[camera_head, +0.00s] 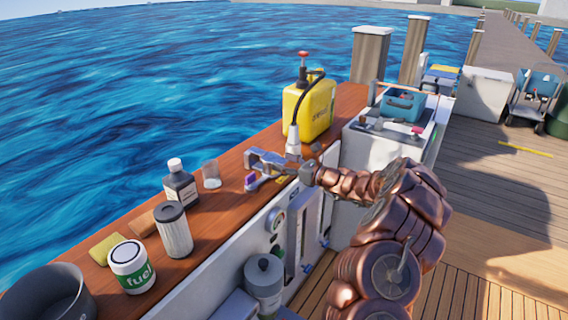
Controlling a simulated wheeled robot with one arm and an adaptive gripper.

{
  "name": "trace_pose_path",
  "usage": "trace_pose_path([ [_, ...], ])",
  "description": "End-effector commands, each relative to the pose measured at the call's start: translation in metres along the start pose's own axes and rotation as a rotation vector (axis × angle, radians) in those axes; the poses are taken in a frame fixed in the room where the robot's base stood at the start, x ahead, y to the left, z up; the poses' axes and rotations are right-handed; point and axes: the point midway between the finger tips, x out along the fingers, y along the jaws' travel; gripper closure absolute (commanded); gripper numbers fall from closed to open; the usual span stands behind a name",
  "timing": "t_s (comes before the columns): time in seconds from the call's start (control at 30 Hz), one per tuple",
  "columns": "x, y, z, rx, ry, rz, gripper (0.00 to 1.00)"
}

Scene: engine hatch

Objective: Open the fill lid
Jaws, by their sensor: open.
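My gripper (257,164) is open and empty, just above the wooden counter, with its fingers pointing left. A small purple-tipped item (251,182) lies below the fingers; I cannot tell whether they touch. A small yellowish piece (283,180) shows on the counter under my wrist, partly hidden. I cannot tell whether it is the fill lid. No other fill lid can be made out.
The wooden counter (225,205) holds a dark bottle (180,184), a clear cup (211,174), a white filter (175,236), a yellow sponge (105,250) and a dark pot (48,296). A yellow jug (308,112) with a hose and white nozzle (293,143) stands behind my gripper. Water lies beyond.

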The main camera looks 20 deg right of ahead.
Motion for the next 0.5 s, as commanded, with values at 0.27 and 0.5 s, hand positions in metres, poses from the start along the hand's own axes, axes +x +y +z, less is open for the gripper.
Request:
trace_pose_path([
  [0.27, 0.0031, 0.0006, -0.0002, 0.0, 0.0, 0.001, 0.33],
  [0.5, 0.0029, 0.0006, -0.0004, 0.0, 0.001, 0.001, 0.54],
])
